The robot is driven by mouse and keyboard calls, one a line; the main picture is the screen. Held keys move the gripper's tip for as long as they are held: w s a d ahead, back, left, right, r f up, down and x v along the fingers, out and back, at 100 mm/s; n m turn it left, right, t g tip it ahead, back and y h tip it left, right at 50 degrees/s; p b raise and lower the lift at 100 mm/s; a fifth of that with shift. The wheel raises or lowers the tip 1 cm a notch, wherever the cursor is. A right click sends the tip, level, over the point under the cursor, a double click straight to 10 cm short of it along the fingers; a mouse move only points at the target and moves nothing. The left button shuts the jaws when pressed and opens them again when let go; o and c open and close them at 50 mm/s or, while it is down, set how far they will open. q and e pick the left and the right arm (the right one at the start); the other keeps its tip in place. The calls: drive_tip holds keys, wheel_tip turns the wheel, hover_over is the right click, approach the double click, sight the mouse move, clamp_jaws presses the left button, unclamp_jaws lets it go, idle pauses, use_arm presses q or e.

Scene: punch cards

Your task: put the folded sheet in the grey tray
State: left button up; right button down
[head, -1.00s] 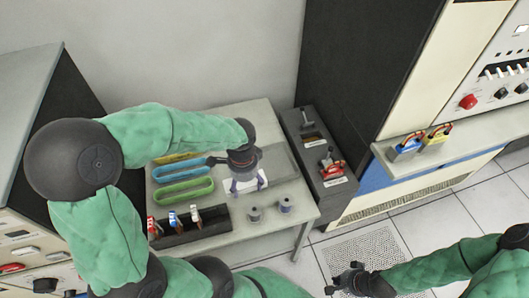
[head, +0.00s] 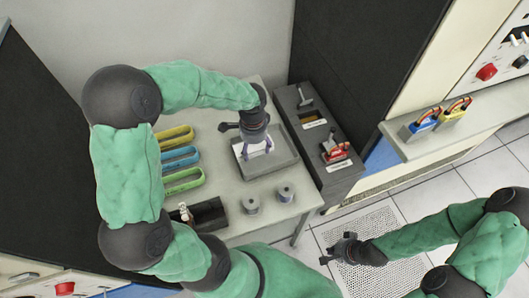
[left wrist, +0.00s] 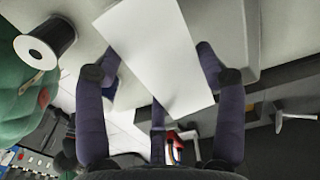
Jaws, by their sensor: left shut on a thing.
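The folded sheet (left wrist: 155,52) is white and shows large in the left wrist view, between the fingers of my left gripper. My left gripper (head: 256,147) is shut on the sheet, holding it over the grey tray (head: 272,171) in the head view. A small part of the sheet (head: 250,152) shows below the gripper there. I cannot tell whether the sheet touches the tray floor. The tray's rim also shows in the left wrist view (left wrist: 238,42). My right gripper (head: 338,250) looks open and empty, away from the table above the floor.
Yellow, blue and green open holders (head: 181,158) lie left of the tray. Two spools (head: 286,192) stand in front of it. A dark box (head: 208,215) is at the table's front left, partly behind my arm. A dark cabinet (head: 322,150) with a red-handled tool stands to the right.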

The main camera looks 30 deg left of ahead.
use_arm(q)
drive_tip(key=b, duration=0.2)
hover_over(265, 155)
drive_tip(key=f, duration=0.6)
drive_tip(key=shift+s, duration=0.2)
drive_tip(key=shift+w+f+b, duration=0.15)
drive_tip(key=shift+f+b, duration=0.5)
drive_tip(key=shift+f, duration=0.9)
drive_tip(key=shift+f, duration=0.1)
drive_tip(key=o, duration=0.7)
drive_tip(key=shift+f, duration=0.1)
drive_tip(key=shift+o, duration=0.2)
wheel_tip(265, 155, up, 12)
drive_tip(key=p, duration=0.4)
drive_tip(key=shift+r, duration=0.2)
